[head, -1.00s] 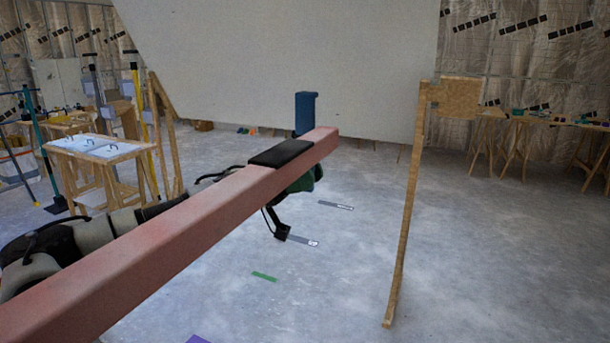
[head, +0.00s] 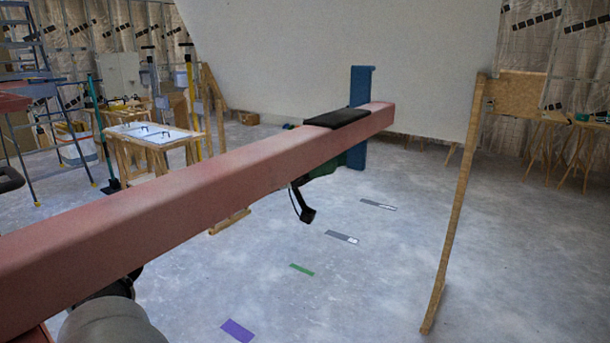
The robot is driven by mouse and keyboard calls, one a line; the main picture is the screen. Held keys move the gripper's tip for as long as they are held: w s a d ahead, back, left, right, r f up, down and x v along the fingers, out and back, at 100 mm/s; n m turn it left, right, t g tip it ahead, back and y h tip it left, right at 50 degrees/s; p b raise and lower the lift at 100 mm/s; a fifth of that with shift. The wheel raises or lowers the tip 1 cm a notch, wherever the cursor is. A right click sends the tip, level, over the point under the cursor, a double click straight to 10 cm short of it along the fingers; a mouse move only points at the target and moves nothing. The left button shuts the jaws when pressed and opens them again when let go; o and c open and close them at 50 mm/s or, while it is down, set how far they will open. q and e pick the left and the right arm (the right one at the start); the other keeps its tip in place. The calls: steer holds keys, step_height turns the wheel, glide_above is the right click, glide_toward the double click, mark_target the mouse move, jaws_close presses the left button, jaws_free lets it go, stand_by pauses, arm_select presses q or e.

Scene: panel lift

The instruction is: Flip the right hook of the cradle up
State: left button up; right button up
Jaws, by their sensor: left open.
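The cradle's long red beam (head: 190,190) runs from the lower left to the upper middle, with a black pad (head: 337,118) on top near its far end. A blue hook (head: 362,92) stands upright beside that end, rising above the beam and showing below it too. My left gripper (head: 306,208) seems to be the black part hanging under the beam, short of the hook and apart from it. The beam hides most of it. It is open and holds nothing that I can see. My right gripper is not in view.
A large pale panel (head: 340,50) fills the back behind the hook. A slanted wooden post (head: 455,200) stands at the right. A small wooden table (head: 155,133) and a stepladder (head: 30,100) are at the left.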

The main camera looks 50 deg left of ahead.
arm_select(q)
steer(key=v, duration=0.6)
steer(key=shift+b, duration=0.35)
